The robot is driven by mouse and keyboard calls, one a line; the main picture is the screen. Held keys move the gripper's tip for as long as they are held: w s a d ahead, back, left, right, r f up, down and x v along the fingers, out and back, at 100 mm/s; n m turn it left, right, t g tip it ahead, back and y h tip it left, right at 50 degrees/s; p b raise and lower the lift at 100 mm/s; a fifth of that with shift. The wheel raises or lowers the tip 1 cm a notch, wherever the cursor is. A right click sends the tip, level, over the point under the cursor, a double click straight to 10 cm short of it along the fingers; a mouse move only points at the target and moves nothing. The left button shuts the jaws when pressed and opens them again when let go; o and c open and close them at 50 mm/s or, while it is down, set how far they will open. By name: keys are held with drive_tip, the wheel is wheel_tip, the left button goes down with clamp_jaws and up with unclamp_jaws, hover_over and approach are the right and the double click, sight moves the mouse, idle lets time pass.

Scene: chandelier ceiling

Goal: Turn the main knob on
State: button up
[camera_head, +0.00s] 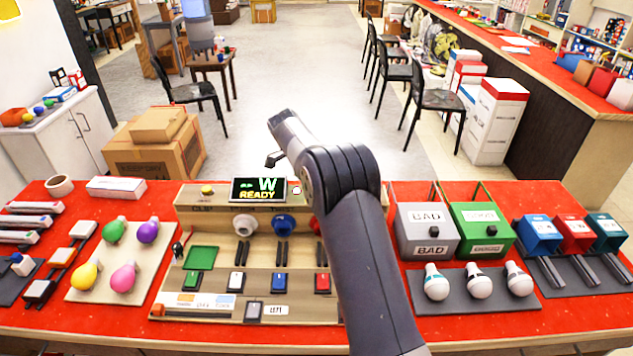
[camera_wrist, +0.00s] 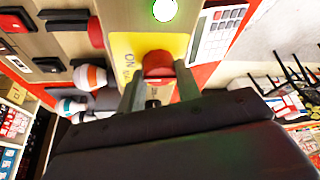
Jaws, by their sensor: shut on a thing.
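The red main knob (camera_wrist: 158,64) sits on a yellow plate (camera_wrist: 121,43) with the word ON on it, in the wrist view. My gripper (camera_wrist: 159,82) is shut on the red knob, with one dark finger on each side of it. In the head view my arm reaches over the wooden console (camera_head: 215,200), and I cannot make out my fingertips or the gripped knob there. The console's display (camera_head: 258,189) reads W READY.
Coloured bulbs (camera_head: 123,277) lie on a tan mat at the left. White bulbs (camera_head: 437,283) lie on a grey mat before the BAD bin (camera_head: 427,230) and green bin (camera_head: 482,228). A calculator (camera_wrist: 215,36) lies close beside the yellow plate.

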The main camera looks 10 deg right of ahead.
drive_tip(key=o, duration=1)
drive_tip(key=shift+c, duration=0.2)
drive_tip(key=shift+r, duration=0.1)
drive_tip(key=v, duration=1)
drive_tip(key=shift+a+r, duration=0.2)
drive_tip(key=shift+r, duration=0.1)
drive_tip(key=x, duration=1.1)
drive_tip(key=shift+n, duration=0.3)
